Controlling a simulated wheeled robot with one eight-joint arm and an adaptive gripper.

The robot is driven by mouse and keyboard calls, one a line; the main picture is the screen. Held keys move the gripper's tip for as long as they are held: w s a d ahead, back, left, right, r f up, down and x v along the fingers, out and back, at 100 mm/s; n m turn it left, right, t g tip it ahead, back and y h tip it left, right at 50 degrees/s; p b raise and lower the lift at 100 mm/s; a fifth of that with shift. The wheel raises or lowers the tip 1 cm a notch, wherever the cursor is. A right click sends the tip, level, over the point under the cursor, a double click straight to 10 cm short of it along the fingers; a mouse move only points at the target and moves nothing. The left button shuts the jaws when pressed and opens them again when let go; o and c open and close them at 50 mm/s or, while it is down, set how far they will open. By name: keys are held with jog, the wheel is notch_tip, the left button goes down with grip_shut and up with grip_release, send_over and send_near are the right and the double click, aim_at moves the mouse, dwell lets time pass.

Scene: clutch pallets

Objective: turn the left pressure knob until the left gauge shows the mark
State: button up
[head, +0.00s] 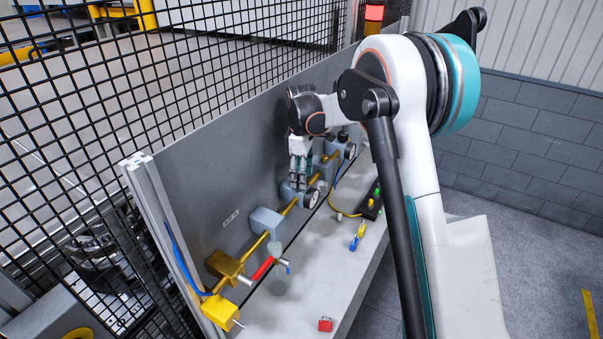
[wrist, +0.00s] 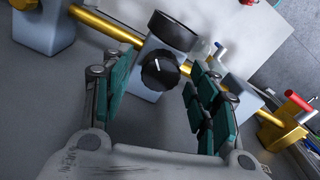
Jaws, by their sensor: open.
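The left pressure knob (wrist: 160,71) is black and round with a white pointer line, on a pale block on the brass pipe. In the wrist view it sits between and just beyond the fingertips of my gripper (wrist: 157,83), which is open, with a gap on both sides. In the head view my gripper (head: 300,178) reaches down over the left regulator and hides this knob. The left gauge (head: 312,198) has a white face, too small to read. In the wrist view the left gauge (wrist: 170,31) is seen from its dark side, so needle and mark are hidden.
The right gauge (head: 350,151) and right knob (head: 343,135) stand farther along the pipe. A brass valve (head: 228,268) with a red handle (head: 262,268) is nearer. A grey panel (head: 215,165) stands behind.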

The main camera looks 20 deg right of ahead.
jog(key=shift+f, duration=0.2)
jog(key=shift+c, duration=0.3)
jog(key=c, duration=1)
jog(key=m+b, duration=0.3)
jog(key=shift+f+m, duration=0.15)
jog(key=shift+m, duration=0.25)
jog(key=m+b, duration=0.4)
jog(key=m, duration=0.2)
jog(key=m+b, duration=0.2)
jog(key=m, duration=0.3)
jog(key=shift+m, duration=0.4)
jog(key=shift+r+m+b, duration=0.2)
jog(key=shift+m+b, duration=0.45)
jog(key=shift+m, duration=1.85)
